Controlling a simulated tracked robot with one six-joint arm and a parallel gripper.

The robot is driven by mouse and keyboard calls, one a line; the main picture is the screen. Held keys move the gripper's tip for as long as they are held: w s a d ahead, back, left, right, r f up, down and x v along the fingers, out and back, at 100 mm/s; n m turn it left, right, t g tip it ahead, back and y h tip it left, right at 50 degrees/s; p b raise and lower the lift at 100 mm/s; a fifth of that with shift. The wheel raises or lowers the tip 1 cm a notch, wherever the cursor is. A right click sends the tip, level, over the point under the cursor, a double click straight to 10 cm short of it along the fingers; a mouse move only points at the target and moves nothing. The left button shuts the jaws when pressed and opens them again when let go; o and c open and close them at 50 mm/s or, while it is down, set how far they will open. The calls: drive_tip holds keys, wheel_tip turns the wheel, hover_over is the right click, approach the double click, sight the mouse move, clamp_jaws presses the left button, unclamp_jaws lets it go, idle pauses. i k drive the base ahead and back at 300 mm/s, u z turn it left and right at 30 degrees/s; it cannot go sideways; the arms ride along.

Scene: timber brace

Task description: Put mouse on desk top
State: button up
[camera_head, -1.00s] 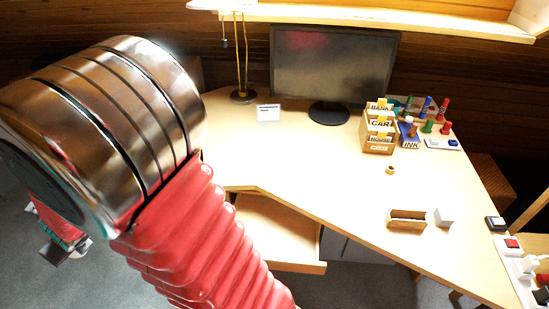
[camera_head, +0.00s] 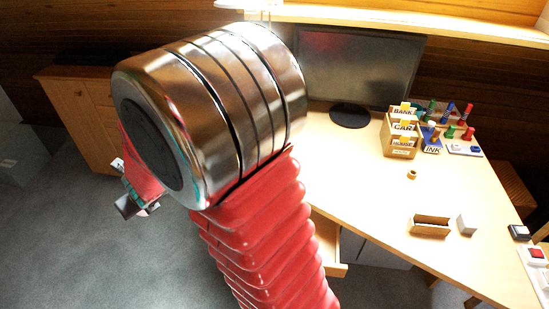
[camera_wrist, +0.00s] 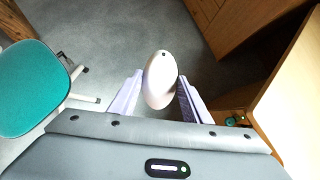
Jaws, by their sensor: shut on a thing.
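The white oval mouse (camera_wrist: 160,80) is between the two pale fingers of my gripper (camera_wrist: 158,95) in the wrist view. My gripper is shut on it and holds it above the grey floor. The wooden desk top (camera_head: 370,200) fills the right half of the head view. The pale desk edge (camera_wrist: 295,100) is at the right of the wrist view, apart from the mouse. In the head view my red and chrome arm covers the left part of the desk, and the mouse cannot be made out there.
A monitor (camera_head: 355,70) stands at the back. A card box (camera_head: 400,135), ink stamps (camera_head: 445,128), a small open wooden box (camera_head: 429,226) and a white block (camera_head: 467,224) are on the desk's right side. A teal chair (camera_wrist: 32,90) is at the left. The middle desk top looks clear.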

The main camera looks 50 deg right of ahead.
sight(300, 165)
drive_tip(key=z, duration=0.1)
drive_tip(key=i, duration=1)
drive_tip(key=u, duration=0.1)
